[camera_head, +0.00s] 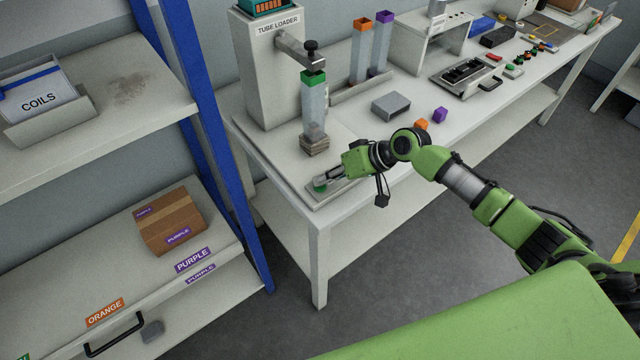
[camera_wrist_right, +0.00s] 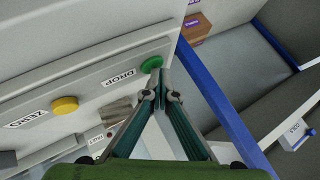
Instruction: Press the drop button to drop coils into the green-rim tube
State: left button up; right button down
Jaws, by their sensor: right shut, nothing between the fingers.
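The green drop button (camera_head: 320,186) is on a panel at the near left corner of the white bench. In the right wrist view the green button (camera_wrist_right: 151,64) sits beside the DROP label. My right gripper (camera_head: 323,180) is shut and empty, with its fingertips at the button. In the wrist view the fingertips (camera_wrist_right: 162,80) overlap the button's edge; I cannot tell whether they touch it. The green-rim tube (camera_head: 314,104) stands upright under the arm of the tube loader (camera_head: 264,75). My left gripper is not in view.
A yellow button (camera_wrist_right: 64,105) is on the same panel. Orange-rim (camera_head: 361,60) and purple-rim (camera_head: 380,52) tubes stand behind. A grey block (camera_head: 391,106), an orange cube (camera_head: 421,124) and a purple cube (camera_head: 440,115) lie on the bench. A shelf with a blue post (camera_head: 205,110) stands at left.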

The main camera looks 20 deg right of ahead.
aim_at(323, 187)
jog(key=shift+r+p, duration=0.85)
jog(key=shift+r, duration=0.05)
jog(key=shift+r, duration=0.1)
notch_tip(323, 187, up, 5)
jog(key=p, duration=0.4)
jog(key=shift+p, duration=0.3)
jog(key=shift+s, duration=0.1)
dwell(0.4)
